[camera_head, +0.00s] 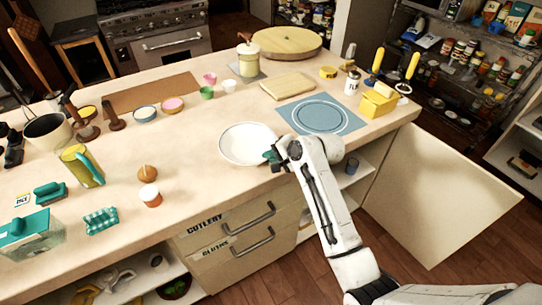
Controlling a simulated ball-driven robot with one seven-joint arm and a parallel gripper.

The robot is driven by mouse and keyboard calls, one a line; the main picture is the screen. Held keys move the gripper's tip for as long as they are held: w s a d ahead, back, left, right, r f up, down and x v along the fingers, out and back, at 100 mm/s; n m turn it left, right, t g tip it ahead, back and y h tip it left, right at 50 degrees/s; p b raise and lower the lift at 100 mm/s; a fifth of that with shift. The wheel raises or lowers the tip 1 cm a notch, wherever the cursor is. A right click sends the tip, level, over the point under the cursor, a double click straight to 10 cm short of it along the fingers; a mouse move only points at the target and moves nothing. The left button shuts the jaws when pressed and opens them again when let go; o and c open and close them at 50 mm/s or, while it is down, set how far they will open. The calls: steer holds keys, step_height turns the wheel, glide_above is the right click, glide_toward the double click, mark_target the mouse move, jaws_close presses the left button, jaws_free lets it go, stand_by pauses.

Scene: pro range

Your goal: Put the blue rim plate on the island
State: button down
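The blue rim plate (244,142), white with a thin dark rim, is at the front edge of the island (205,180), left of the blue mat. It looks level. Whether it rests on the worktop or is held slightly above it is not clear. My gripper (272,155) is at the plate's right edge, with my white arm reaching in from the lower right. The fingers are small and partly hidden by the wrist, so I cannot see whether they are closed on the rim.
A blue mat (320,117) with a pale ring lies right of the plate. A cutting board (288,86) is behind. An orange-and-white cup (151,196) and brown onion (147,173) stand left. A cupboard door (435,195) stands open at right.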

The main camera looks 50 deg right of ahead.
steer(key=shift+f, duration=0.35)
steer(key=c, duration=1.5)
jaws_free()
steer(key=shift+f, duration=0.15)
steer(key=v, duration=1.2)
steer(key=s+a+f+n+g, duration=0.4)
steer(key=s+a+f+n, duration=0.3)
steer(key=a+f, duration=0.3)
steer(key=s+a+f+n+g, duration=0.1)
steer(key=s+a+n, duration=0.1)
steer(key=s, duration=0.3)
steer(key=s+a+f+n+g, duration=0.1)
steer(key=s+a+n+g, duration=0.1)
steer(key=s+n, duration=0.2)
steer(key=s+a+f+n+g+h, duration=0.1)
steer(key=s+a+n+g, duration=0.1)
steer(key=s, duration=0.4)
steer(key=shift+s+n+b, duration=0.3)
steer(key=shift+s+n, duration=0.05)
steer(key=shift+n, duration=0.25)
